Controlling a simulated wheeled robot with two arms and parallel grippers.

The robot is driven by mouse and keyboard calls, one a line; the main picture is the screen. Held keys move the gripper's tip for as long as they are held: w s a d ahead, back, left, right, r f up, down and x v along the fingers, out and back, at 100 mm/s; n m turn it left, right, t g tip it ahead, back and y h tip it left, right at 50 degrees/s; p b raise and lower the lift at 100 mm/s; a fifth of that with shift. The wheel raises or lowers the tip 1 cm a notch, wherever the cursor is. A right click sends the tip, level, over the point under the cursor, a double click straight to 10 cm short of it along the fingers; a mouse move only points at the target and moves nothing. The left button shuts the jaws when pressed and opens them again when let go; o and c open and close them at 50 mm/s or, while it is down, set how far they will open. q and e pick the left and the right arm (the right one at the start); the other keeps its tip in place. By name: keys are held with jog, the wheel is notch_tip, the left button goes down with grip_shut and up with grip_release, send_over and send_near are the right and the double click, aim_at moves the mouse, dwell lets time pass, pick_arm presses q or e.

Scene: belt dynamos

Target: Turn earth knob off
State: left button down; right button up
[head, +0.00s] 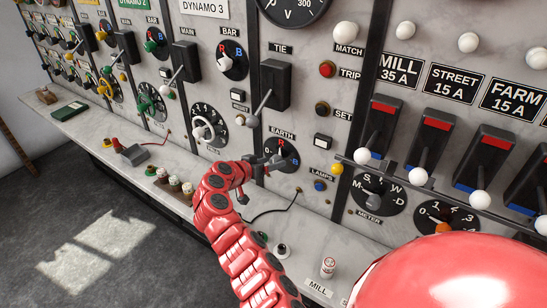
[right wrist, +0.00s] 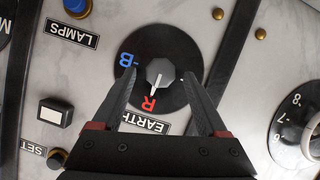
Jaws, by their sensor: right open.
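The earth knob (right wrist: 165,78) is a grey faceted knob on a round black dial with a red R, a blue B and an EARTH label. The right wrist view shows it upside down. Its white pointer mark points towards the R. In the head view the dial (head: 284,151) is partly hidden by my right gripper (head: 264,165). My right gripper is open, its two fingers (right wrist: 158,76) on either side of the knob. I cannot tell whether they touch it. My left gripper is not in view.
A lever (head: 263,103) stands above the earth dial. The lamps button (head: 319,186) and meter dial (head: 376,194) are to its right. A numbered dial (head: 209,126) is to the left. Below runs a pale ledge (head: 300,243) with small items and a cable.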

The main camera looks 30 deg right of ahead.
jog(key=shift+x, duration=1.05)
jog(key=shift+a, duration=0.1)
jog(key=shift+c, duration=0.3)
jog(key=shift+f, duration=0.1)
grip_shut()
